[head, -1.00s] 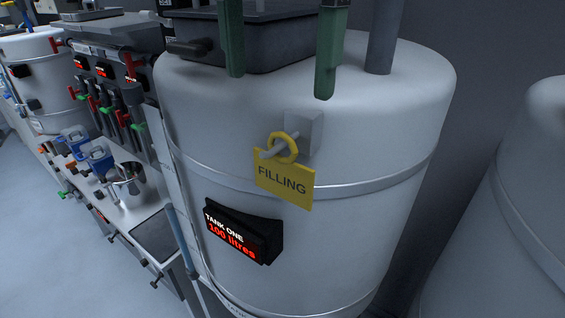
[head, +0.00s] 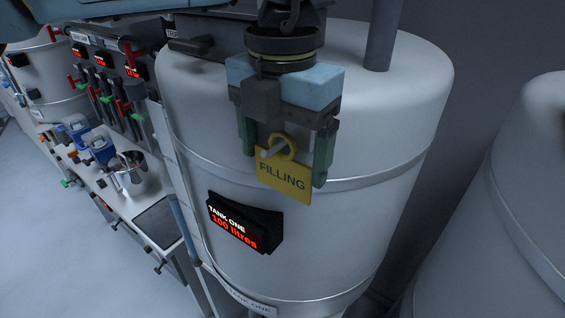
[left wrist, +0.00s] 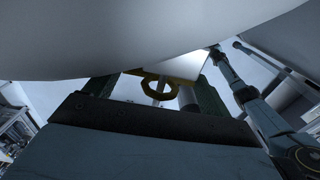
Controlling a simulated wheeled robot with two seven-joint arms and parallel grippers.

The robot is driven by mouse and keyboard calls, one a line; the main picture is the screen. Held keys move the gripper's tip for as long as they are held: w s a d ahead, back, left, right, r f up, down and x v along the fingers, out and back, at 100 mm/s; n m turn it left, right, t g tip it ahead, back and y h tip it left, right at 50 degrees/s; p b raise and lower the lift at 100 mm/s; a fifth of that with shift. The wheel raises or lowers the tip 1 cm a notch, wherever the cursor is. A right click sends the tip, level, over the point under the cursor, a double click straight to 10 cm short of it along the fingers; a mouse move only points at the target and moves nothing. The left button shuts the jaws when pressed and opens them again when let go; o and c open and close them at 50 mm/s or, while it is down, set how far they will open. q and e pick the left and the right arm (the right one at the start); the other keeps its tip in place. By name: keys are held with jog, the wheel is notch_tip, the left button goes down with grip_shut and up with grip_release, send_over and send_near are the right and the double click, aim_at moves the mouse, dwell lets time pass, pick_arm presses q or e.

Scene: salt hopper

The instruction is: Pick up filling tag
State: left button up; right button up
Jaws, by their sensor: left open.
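The yellow filling tag (head: 283,178) hangs by its ring from a peg on the front of the white tank (head: 385,130), above the red-lettered display. My left gripper (head: 284,167) is open, fingers pointing down, with one green finger on each side of the tag's ring and upper part. I see no contact between the fingers and the tag. In the left wrist view the tag's ring (left wrist: 160,88) shows around the peg, between the two fingers (left wrist: 152,95). My right gripper is not in view.
The TANK ONE display (head: 244,224) juts out below and left of the tag. A second white tank (head: 510,220) stands at the right. A bench (head: 128,200) with a metal jug (head: 130,172) and several valves is at the left.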

pick_arm(q)
jog(key=shift+c, duration=0.3)
jog(key=c, duration=0.6)
jog(key=shift+o, duration=0.2)
jog(key=shift+r, duration=0.15)
jog(key=shift+r, duration=0.2)
jog(key=shift+s+a+f+b, duration=0.15)
jog(key=shift+s+b, duration=0.1)
jog(key=shift+b, duration=0.2)
jog(key=s+a+b, duration=0.8)
jog(key=s+a, duration=0.2)
jog(key=s, duration=0.4)
